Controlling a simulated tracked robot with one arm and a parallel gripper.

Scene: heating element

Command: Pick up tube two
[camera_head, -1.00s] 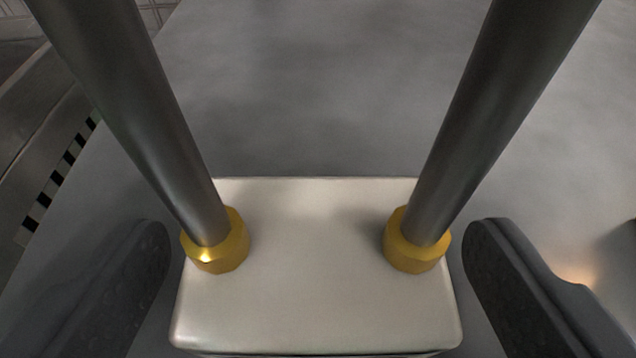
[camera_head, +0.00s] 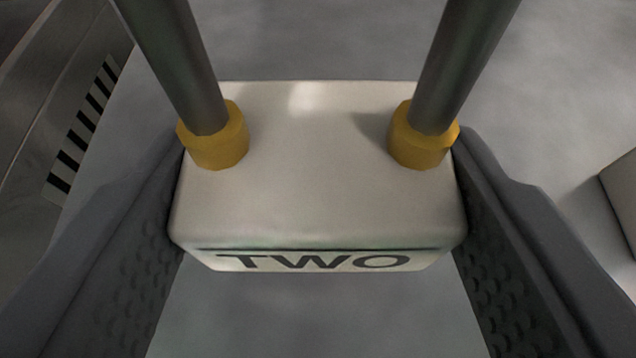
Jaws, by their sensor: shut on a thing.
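Tube two is a white block (camera_head: 315,190) with "TWO" in dark letters on its near face. Two dark grey rods rise from brass-coloured collars on its top, the left rod (camera_head: 172,60) and the right rod (camera_head: 465,60). Their upper ends run out of the frame. My gripper (camera_head: 318,215) has one dark textured finger against each side of the white block and is shut on it. The far side of the block is hidden.
A grey flat surface (camera_head: 310,40) spreads behind and below the block. A black-and-white striped strip (camera_head: 85,125) lies along an edge at the left. A pale object (camera_head: 622,195) is partly in view at the right edge.

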